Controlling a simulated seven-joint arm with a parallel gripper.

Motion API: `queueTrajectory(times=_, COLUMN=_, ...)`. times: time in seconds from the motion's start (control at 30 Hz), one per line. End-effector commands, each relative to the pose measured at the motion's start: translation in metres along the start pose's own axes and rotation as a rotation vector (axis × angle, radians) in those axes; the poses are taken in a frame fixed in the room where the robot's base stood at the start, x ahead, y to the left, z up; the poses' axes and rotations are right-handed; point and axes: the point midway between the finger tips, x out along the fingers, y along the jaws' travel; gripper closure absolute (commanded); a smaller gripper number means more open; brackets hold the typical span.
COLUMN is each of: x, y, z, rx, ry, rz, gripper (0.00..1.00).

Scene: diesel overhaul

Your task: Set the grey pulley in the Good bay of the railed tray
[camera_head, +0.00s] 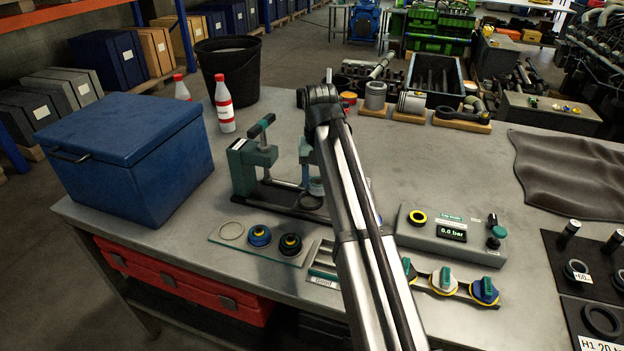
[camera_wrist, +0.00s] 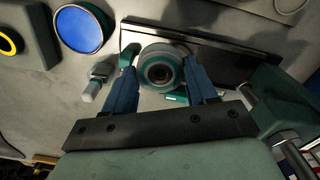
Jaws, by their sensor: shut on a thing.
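My gripper (camera_wrist: 160,68) shows in the wrist view with its two blue fingers on either side of a round grey and teal part with a dark bore, which looks like the grey pulley (camera_wrist: 162,73); it is shut on it. The part sits over the dark base plate of a green bench fixture (camera_wrist: 225,62); I cannot tell whether it touches the plate. In the head view my arm hides most of the gripper; a grey-teal edge of the part (camera_head: 317,186) shows beside it. The railed tray (camera_head: 321,266), with a label on its front, is partly hidden behind my arm.
The green fixture (camera_head: 252,168) stands left of my arm. A plate with a ring and two round parts (camera_head: 225,236) lies in front of it. A pressure box (camera_head: 440,232) and several coloured knobs (camera_head: 445,282) are on the right. A blue chest (camera_head: 130,150) stands at left.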

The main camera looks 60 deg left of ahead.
Motion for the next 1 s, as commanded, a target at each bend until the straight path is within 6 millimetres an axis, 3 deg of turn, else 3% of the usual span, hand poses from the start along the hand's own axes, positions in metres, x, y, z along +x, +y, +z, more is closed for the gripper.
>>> queueTrajectory(times=0.03, x=-0.003, y=0.005, z=0.026, rx=0.002, ry=0.002, rz=0.0, gripper=0.74)
queueTrajectory(times=0.1, x=-0.005, y=0.01, z=0.05, rx=0.004, ry=0.001, rz=0.0, gripper=0.74)
queueTrajectory(times=0.3, x=-0.004, y=0.018, z=0.106, rx=0.001, ry=0.0, rz=0.0, gripper=0.74)
queueTrajectory(times=0.4, x=0.0, y=0.02, z=0.124, rx=-0.003, ry=0.0, rz=0.0, gripper=0.74)
queueTrajectory(times=0.6, x=0.005, y=0.022, z=0.141, rx=-0.008, ry=0.0, rz=0.0, gripper=0.74)
queueTrajectory(times=1.0, x=0.021, y=0.023, z=0.144, rx=-0.016, ry=-0.001, rz=0.0, gripper=0.74)
